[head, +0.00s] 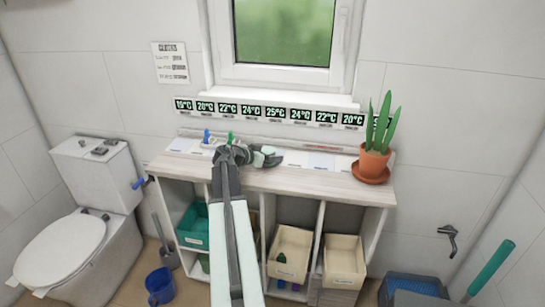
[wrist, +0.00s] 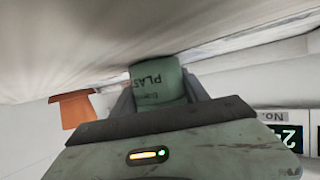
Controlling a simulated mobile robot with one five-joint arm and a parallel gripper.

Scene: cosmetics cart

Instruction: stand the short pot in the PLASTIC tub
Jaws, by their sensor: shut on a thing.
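My gripper (head: 268,156) is low over the shelf top in the head view, pointing right. Below the top stand a teal tub (head: 194,240), a beige tub (head: 288,272) and another beige tub (head: 343,280). Their labels are too small to read, so I cannot tell which is PLASTIC.
A potted plant (head: 374,163) stands at the right end of the shelf top (head: 340,188). Temperature displays (head: 275,112) line the wall behind. Small blue (head: 207,135) and green (head: 230,137) things stand near my arm. A toilet (head: 75,235) and blue bucket (head: 160,286) are left.

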